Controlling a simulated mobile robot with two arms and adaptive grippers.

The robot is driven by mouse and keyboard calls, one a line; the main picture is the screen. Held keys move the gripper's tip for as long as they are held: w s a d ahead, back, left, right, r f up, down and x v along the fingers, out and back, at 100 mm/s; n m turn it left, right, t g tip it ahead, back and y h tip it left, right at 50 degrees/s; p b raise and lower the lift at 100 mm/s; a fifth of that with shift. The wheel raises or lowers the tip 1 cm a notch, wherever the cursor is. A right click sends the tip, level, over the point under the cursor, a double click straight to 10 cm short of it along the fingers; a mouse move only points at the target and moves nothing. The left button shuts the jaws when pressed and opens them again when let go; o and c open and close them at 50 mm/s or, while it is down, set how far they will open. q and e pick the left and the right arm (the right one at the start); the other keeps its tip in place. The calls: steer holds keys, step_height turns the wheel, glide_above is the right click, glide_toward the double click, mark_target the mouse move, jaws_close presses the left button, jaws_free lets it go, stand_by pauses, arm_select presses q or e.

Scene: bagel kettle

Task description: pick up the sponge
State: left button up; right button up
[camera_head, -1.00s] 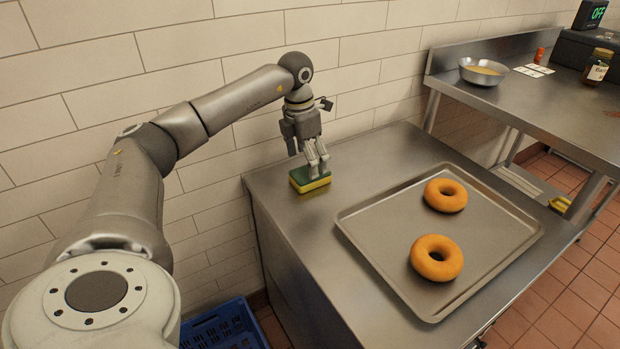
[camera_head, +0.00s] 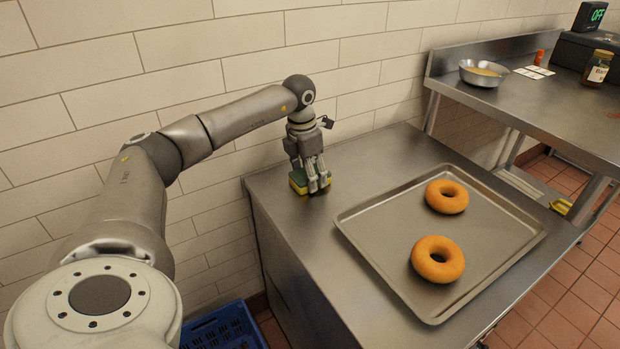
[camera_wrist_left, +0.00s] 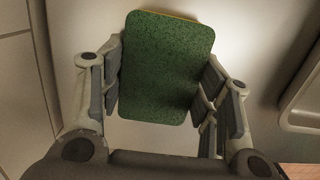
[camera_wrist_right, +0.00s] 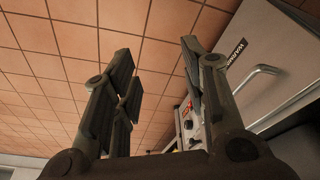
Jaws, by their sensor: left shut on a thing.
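The sponge (camera_head: 299,183) has a green top and a yellow lower part. It is on the steel table's back left corner in the head view, partly hidden by my left gripper (camera_head: 314,188). In the left wrist view the sponge's green face (camera_wrist_left: 165,65) lies between the two fingers of my left gripper (camera_wrist_left: 163,85), which is shut on it. I cannot tell whether the sponge is clear of the table top. My right gripper (camera_wrist_right: 158,75) shows only in the right wrist view. Its fingers are apart and empty, above a tiled floor.
A metal tray (camera_head: 385,232) with two bagels (camera_head: 446,196) lies on the table right of the sponge. A higher counter (camera_head: 540,100) with a bowl (camera_head: 484,72) and a jar (camera_head: 598,66) stands at the right. A blue crate (camera_head: 225,328) is on the floor. The tiled wall is close behind.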

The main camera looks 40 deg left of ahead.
arm_select(q)
steer(key=shift+r, duration=0.1)
steer(key=shift+r, duration=0.5)
steer(key=r, duration=0.1)
steer(key=r+p, duration=0.1)
steer(key=shift+w+d+r, duration=0.1)
steer(key=shift+d+r, duration=0.1)
steer(key=shift+r, duration=0.15)
steer(key=w+d+r, duration=0.1)
steer(key=d+r, duration=0.3)
steer(key=d, duration=0.2)
steer(key=d+r+p, duration=0.1)
steer(key=d+r, duration=0.4)
steer(key=d, duration=0.2)
steer(key=shift+w+d, duration=0.25)
steer(key=shift+w, duration=0.1)
arm_select(e)
steer(key=s+f, duration=0.3)
steer(key=f, duration=0.4)
steer(key=shift+s+d+f+g, duration=0.2)
steer(key=shift+d+f+g, duration=0.05)
steer(key=shift+g, duration=0.05)
arm_select(q)
steer(key=shift+r, duration=0.1)
